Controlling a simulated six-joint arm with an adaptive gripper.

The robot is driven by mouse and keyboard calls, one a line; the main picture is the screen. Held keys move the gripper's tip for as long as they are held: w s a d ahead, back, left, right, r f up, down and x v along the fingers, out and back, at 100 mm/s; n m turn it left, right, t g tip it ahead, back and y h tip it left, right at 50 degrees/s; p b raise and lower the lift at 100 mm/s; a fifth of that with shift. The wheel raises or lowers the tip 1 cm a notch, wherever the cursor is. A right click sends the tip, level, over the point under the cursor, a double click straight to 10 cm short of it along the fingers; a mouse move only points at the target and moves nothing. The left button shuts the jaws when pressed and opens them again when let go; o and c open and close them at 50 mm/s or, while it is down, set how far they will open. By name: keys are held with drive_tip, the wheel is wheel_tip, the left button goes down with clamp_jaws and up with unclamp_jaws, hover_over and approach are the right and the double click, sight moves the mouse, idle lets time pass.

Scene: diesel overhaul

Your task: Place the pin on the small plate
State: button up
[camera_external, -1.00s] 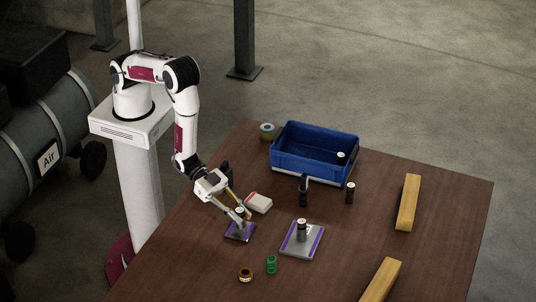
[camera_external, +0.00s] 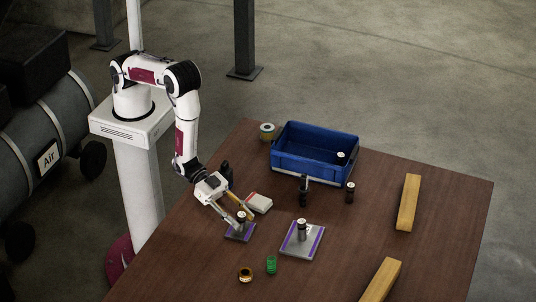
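The small plate (camera_external: 232,236) lies on the table near its left edge, grey with purple strips. A dark pin (camera_external: 241,220) with a light top stands upright on it. My gripper (camera_external: 242,218) is low over the small plate, with its fingers spread on either side of the pin. The fingers look open and apart from the pin, though contact is hard to judge at this size.
A larger plate (camera_external: 289,250) to the right holds another dark cylinder (camera_external: 302,231). Several similar cylinders stand near and in the blue crate (camera_external: 315,168). A light box (camera_external: 259,203), green spring (camera_external: 271,265), brass ring (camera_external: 245,275) and two wooden blocks (camera_external: 408,203) are around.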

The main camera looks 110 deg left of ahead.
drive_tip(key=shift+r, duration=0.15)
drive_tip(key=shift+s, duration=0.1)
drive_tip(key=v, duration=1.2)
drive_tip(key=shift+r, duration=0.1)
idle(0.7)
drive_tip(key=w+a+r+n+g+y, duration=0.1)
drive_tip(key=w+a+r+g+y, duration=0.1)
drive_tip(key=a+r, duration=0.5)
drive_tip(key=w+a+r+n+g+y, duration=0.1)
drive_tip(key=a+r+n+g, duration=0.1)
drive_tip(key=r, duration=0.8)
drive_tip(key=s+a+r+g, duration=0.1)
drive_tip(key=s+a+r, duration=0.3)
drive_tip(key=s, duration=0.4)
drive_tip(key=s+a+r+g+y, duration=0.1)
drive_tip(key=s+a+r, duration=0.3)
drive_tip(key=s, duration=0.4)
drive_tip(key=s+a+r+n+g+y, duration=0.1)
drive_tip(key=s+a+r, duration=0.3)
drive_tip(key=s, duration=0.4)
drive_tip(key=shift+s+r+g, duration=0.4)
drive_tip(key=shift+r+g, duration=0.1)
drive_tip(key=shift+r, duration=0.2)
